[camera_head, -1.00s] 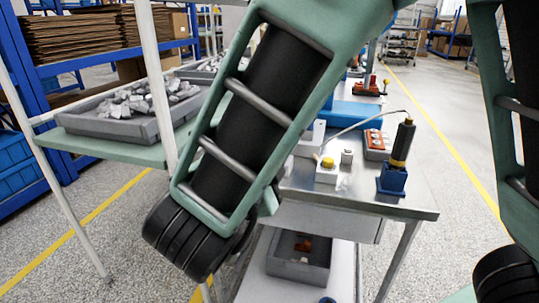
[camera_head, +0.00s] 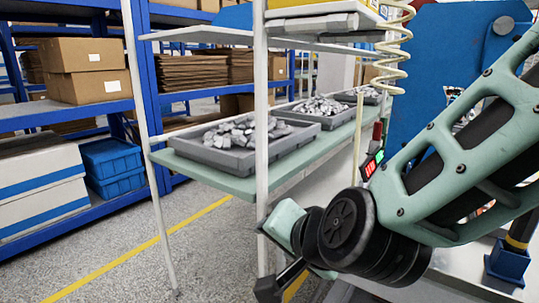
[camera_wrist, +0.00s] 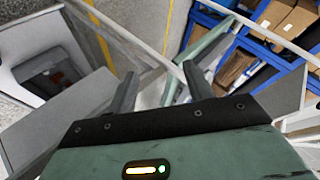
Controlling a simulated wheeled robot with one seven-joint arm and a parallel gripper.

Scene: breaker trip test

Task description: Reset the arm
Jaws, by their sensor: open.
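My arm (camera_head: 460,150) is green and black, and reaches from the right edge to the middle of the head view, in front of the metal workbench (camera_head: 465,272). At its end my gripper (camera_wrist: 161,88) shows in the wrist view with its two dark fingers well apart and nothing between them. In the head view the gripper is partly hidden behind the black wrist joint, low beside the white rack post. A device with a red lit display (camera_head: 373,165) stands behind the arm. A blue holder (camera_head: 509,262) with a black and yellow tool is at the lower right.
A white-framed rack (camera_head: 263,180) with a green shelf stands close to my gripper, bearing grey trays (camera_head: 229,163) of metal pieces. Blue shelving (camera_head: 153,100) with cartons is behind. A coiled cable (camera_head: 393,50) hangs above the arm. Open floor (camera_head: 120,255) lies at lower left.

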